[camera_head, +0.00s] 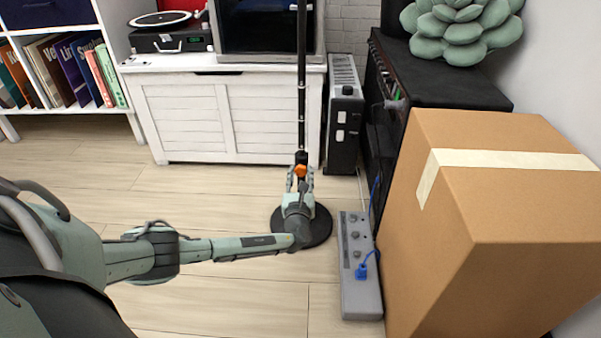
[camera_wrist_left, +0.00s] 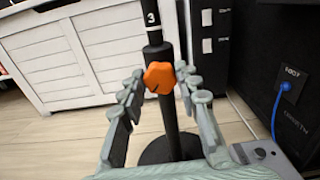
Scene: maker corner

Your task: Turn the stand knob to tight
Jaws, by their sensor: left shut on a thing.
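The orange lobed stand knob (camera_head: 301,170) sits on the black upright pole (camera_head: 302,100) of a stand with a round black base (camera_head: 320,226). In the left wrist view the knob (camera_wrist_left: 159,77) faces me in the middle, with a white "3" on the pole above it. My left gripper (camera_head: 300,178) reaches the pole low down, its fingers on either side of the knob and shut on it. The knob's tight or loose setting cannot be read. My right gripper is not in view.
A grey power strip (camera_head: 360,290) with a blue plug lies right of the stand base. A large cardboard box (camera_head: 510,230) stands further right. A white chest (camera_head: 225,115) and a grey heater (camera_head: 343,120) are behind.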

